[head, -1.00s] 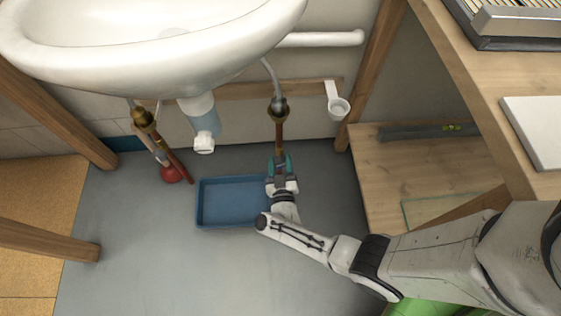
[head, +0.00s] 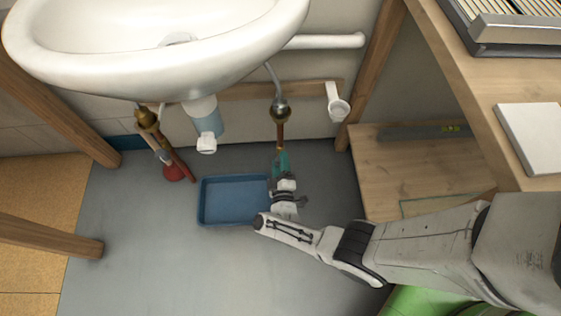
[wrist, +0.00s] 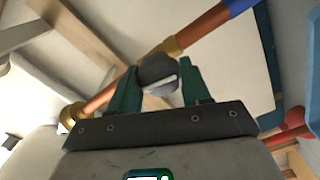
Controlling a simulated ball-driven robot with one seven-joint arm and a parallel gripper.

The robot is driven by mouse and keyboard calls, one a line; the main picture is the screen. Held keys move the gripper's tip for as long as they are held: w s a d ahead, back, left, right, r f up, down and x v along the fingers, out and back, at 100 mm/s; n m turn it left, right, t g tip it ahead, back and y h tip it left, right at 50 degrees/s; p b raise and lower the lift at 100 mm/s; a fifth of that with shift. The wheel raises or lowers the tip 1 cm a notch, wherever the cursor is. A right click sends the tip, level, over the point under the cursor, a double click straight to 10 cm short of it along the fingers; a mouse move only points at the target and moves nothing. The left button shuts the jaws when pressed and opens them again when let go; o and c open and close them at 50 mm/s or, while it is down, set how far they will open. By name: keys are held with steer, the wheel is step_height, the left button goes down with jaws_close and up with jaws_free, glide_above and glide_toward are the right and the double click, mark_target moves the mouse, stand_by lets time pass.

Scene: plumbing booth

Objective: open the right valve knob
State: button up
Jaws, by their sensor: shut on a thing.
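The right valve knob (wrist: 158,70) is a dark grey, rounded piece in the wrist view, in front of a brass fitting (wrist: 172,46) on a copper pipe. My gripper (wrist: 160,82) has its two teal fingers on either side of the knob and is shut on it. In the head view my gripper (head: 282,160) reaches up to the lower end of the right copper pipe (head: 280,134), under the sink. The knob is hidden behind the fingers there. I cannot tell how far the knob is turned.
The white sink (head: 160,62) overhangs the pipes. A blue tray (head: 232,222) lies on the floor left of my gripper. The left pipe fitting (head: 147,120) and a red rubber piece (head: 173,173) stand further left. A wooden bench (head: 415,170) bounds the right side.

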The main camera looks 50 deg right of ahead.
steer(key=shift+w+n, duration=0.1)
steer(key=shift+n, duration=0.6)
steer(key=shift+a, duration=0.1)
steer(key=o, duration=1)
steer(key=p+v, duration=0.2)
steer(key=v, duration=0.9)
steer(key=shift+w, duration=0.15)
